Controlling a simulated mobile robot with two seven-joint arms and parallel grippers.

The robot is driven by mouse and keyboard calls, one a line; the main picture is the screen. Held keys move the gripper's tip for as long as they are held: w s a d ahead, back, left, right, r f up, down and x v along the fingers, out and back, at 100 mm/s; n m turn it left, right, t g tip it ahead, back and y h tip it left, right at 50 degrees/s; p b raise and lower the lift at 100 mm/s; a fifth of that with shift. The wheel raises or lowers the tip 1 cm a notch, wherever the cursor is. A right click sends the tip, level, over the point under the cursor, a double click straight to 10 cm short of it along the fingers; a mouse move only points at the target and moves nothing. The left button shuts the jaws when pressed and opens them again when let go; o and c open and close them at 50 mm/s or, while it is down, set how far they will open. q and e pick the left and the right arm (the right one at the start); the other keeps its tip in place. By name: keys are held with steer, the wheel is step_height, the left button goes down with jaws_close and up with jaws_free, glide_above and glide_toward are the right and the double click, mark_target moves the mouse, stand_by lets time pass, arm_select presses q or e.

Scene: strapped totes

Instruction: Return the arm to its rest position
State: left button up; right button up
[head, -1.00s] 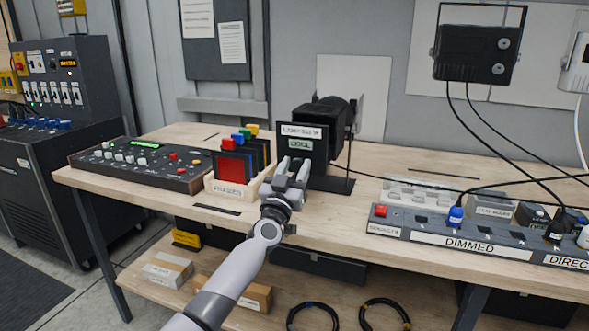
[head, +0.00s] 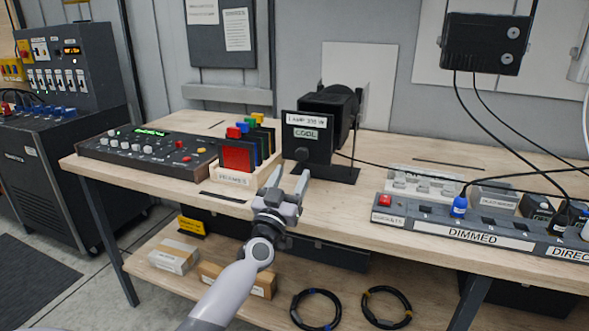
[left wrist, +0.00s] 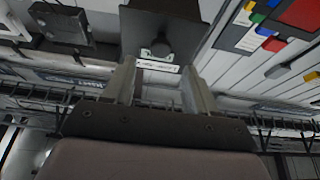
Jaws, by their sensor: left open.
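My left gripper (head: 286,182) is open and empty in the head view, with its two fingers apart and pointing toward the back of the bench. It is over the front part of the wooden bench (head: 345,215), in front of the black lamp (head: 318,135) labelled "COOL" and apart from it. In the left wrist view the two grey fingers (left wrist: 160,85) stand apart with nothing between them, and the dark lamp body (left wrist: 150,15) shows beyond them. My right gripper is in neither view.
A wooden rack of coloured frames (head: 238,178) stands left of the gripper, near a control desk (head: 145,150). A strip labelled "DIMMED" (head: 470,238) lies on the right. Coiled cables (head: 317,308) and boxes (head: 173,257) sit on the lower shelf.

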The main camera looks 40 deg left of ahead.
arm_select(q)
steer(key=shift+s+f, duration=0.1)
steer(key=shift+s, duration=0.1)
stand_by(0.4)
steer(key=s+d+f+m+g+h, duration=0.1)
steer(key=s+d+f+m+h, duration=0.1)
steer(key=s+d+f+h, duration=0.3)
steer(key=s+d+f+m+g, duration=0.1)
steer(key=d+f+m+g, duration=0.15)
steer(key=f, duration=0.55)
steer(key=s+d+f+g+h, duration=0.1)
steer(key=s+d+f+g, duration=0.3)
steer(key=s+f, duration=0.5)
steer(key=s+d+f+g+h, duration=0.1)
steer(key=s+d+f+g, duration=0.3)
steer(key=s+f, duration=0.5)
steer(key=s+d, duration=0.2)
steer(key=s, duration=0.3)
steer(key=shift+s+d+f, duration=0.15)
steer(key=shift+d+f, duration=0.1)
steer(key=shift+f, duration=0.1)
steer(key=shift+m, duration=0.25)
steer(key=shift+c, duration=1.4)
